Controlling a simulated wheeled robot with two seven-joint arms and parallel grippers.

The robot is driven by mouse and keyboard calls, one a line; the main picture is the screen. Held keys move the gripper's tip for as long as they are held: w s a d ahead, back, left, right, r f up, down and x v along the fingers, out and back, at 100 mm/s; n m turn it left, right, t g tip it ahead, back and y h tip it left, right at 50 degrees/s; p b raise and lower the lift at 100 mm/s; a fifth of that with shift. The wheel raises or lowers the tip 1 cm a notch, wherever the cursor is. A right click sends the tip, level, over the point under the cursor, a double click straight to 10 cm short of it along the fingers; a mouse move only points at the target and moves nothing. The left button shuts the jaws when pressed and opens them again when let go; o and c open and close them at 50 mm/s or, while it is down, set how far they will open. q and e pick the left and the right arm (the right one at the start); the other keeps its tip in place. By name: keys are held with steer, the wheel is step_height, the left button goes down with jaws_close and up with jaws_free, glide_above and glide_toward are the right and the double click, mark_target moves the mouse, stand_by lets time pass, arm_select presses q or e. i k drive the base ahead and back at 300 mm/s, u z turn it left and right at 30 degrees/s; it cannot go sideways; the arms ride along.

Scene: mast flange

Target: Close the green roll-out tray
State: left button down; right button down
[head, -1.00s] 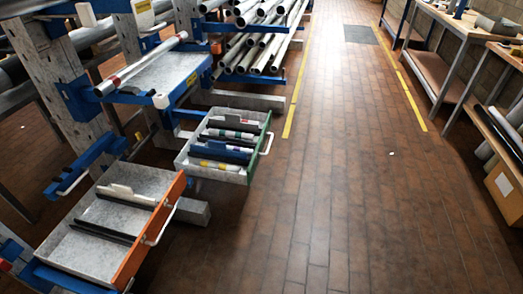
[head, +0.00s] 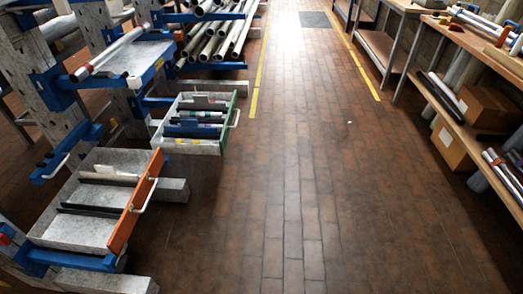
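The green roll-out tray (head: 190,146) is pulled out from the blue rack in the left half of the head view. Its walls are grey and its green front panel (head: 230,122) faces right, with a pale bar handle (head: 237,118) on it. Several dark, white and coloured rods lie inside it. Neither of my grippers shows in the view, and nothing of mine touches the tray.
A second tray with an orange front (head: 134,202) stands rolled out nearer me. A rack with metal pipes (head: 217,40) is beyond. Shelves with boxes (head: 457,145) line the right side. The brick-tiled aisle (head: 300,170) between is clear.

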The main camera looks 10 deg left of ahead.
mark_target(172, 118)
steer(key=u, duration=0.3)
steer(key=k, duration=0.3)
steer(key=z, duration=0.8)
steer(key=i, duration=1.7)
steer(key=u, duration=0.95)
